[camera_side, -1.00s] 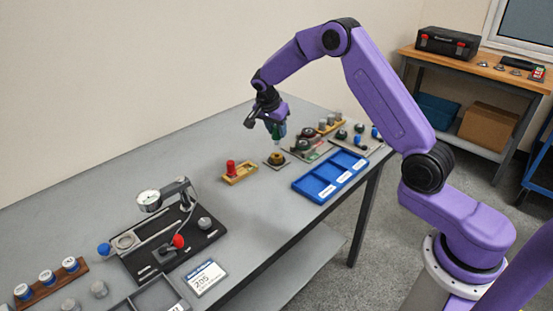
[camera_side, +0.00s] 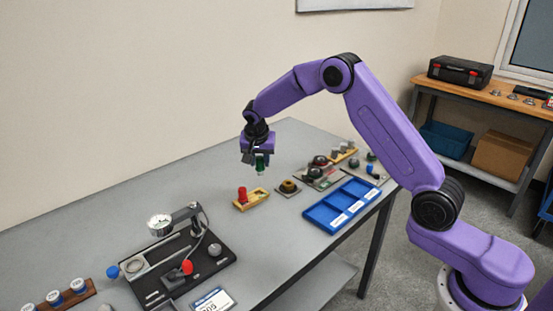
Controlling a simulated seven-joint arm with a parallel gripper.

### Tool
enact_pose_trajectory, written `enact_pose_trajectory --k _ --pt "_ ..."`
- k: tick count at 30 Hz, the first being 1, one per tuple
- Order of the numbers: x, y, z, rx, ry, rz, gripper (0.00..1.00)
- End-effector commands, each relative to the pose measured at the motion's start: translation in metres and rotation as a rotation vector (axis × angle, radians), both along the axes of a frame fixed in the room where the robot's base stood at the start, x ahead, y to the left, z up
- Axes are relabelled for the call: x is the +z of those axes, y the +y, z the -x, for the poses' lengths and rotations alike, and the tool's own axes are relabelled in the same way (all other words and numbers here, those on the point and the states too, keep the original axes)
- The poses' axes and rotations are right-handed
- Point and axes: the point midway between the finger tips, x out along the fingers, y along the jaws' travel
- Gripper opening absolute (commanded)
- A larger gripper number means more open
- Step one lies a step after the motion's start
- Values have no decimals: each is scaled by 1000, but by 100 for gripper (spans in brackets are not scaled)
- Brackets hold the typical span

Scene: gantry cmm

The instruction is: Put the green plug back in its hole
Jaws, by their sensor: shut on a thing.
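My gripper (camera_side: 259,155) points down and is shut on the green plug (camera_side: 261,166). It holds the plug upright, apart from the table and above the wooden block's right end in the picture. The small yellow-brown wooden block (camera_side: 253,202) lies on the table below, with a red plug (camera_side: 242,195) standing at its left end. A brass-coloured ring on a dark square base (camera_side: 289,187) sits to the block's right. The hole for the green plug is too small to make out.
A blue compartment tray (camera_side: 341,205) lies near the table's front edge. Dark fixtures (camera_side: 320,170) stand behind it. A dial gauge stand (camera_side: 180,245) is at the lower left. Bare grey table (camera_side: 150,200) lies left of the block.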

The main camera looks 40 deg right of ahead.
Motion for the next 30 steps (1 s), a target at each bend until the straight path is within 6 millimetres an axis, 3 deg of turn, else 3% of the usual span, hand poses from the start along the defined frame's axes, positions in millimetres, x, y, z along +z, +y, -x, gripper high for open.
enact_pose_trajectory --k 5,21,30 --pt "-5 7 -3 41 -1 2 0" --pt "-52 6 -2 37 0 2 0" --pt "-61 7 -2 37 -1 2 0"
